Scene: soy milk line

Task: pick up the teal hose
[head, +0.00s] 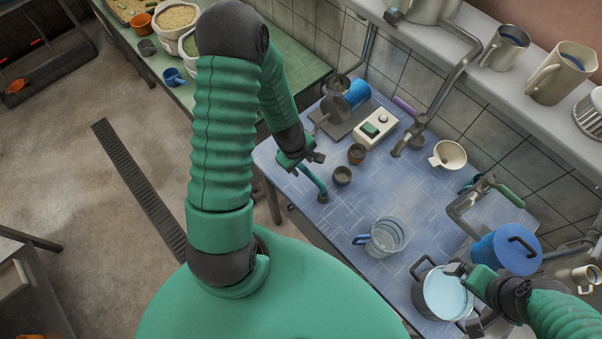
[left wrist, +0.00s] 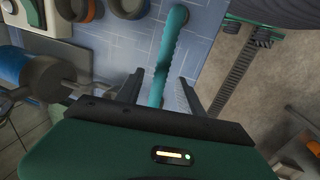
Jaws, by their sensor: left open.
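The teal hose (head: 314,182) lies at the left edge of the blue tiled counter, its far end curving down near the small dark cups. In the left wrist view the hose (left wrist: 168,50) runs lengthwise between my two fingers. My left gripper (head: 301,163) is open over the near end of the hose. Its fingers (left wrist: 160,90) stand apart on either side of the hose, and I cannot tell whether they touch it. My right gripper (head: 467,280) is over the rim of a pot (head: 419,291) of pale liquid; its jaw state is unclear.
Two small dark cups (head: 342,176) stand just right of the hose. A grinder with a blue part (head: 357,94) and a switch box (head: 377,128) stand behind. A clear jug (head: 388,236) stands nearer. The counter's middle is free.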

